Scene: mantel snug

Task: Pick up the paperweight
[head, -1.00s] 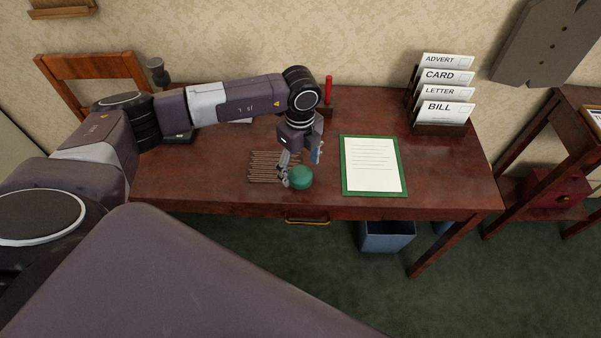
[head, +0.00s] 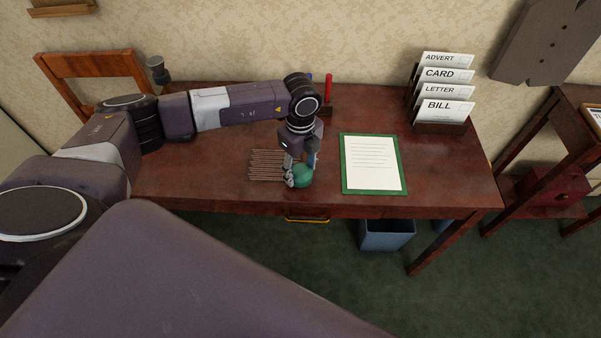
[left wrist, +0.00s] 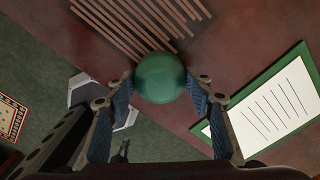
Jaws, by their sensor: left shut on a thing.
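The paperweight (head: 303,176) is a green, rounded piece near the front edge of the brown desk (head: 230,193). My left gripper (head: 301,172) is shut on it, with the fingers pointing down from above. In the left wrist view the paperweight (left wrist: 160,77) sits between the two fingertips (left wrist: 160,86), one on each side. I cannot tell whether it still touches the desk top.
Several thin brown sticks (head: 264,165) lie just left of the paperweight. A green-edged board with a lined sheet (head: 372,163) lies to the right. A letter rack (head: 440,128) stands at the back right. A blue bin (head: 387,236) is below the desk.

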